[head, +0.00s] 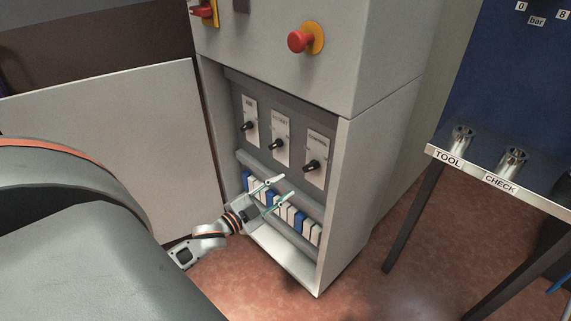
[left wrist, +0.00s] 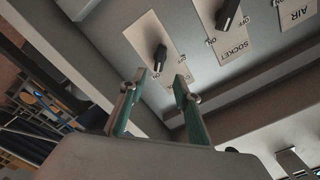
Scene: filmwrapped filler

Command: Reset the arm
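My left gripper (head: 284,188) is in front of the open lower bay of the grey cabinet (head: 393,160), below the row of black knobs. Its two thin fingers are apart with nothing between them. In the left wrist view the open fingers (left wrist: 160,82) point towards the panel, close to the nearest knob (left wrist: 160,58); contact cannot be told. The AIR knob (head: 250,126), the SOCKET knob (head: 277,146) and a third knob (head: 312,167) sit on pale plates. My left arm (head: 205,240) reaches in from the left. My right gripper is out of view.
An open cabinet door (head: 110,130) stands left of the bay. Blue and white blocks (head: 292,216) line the lower bay. A red button (head: 300,40) sticks out above. A table (head: 500,184) with TOOL (head: 461,138) and CHECK (head: 512,160) holders stands right. Floor between is clear.

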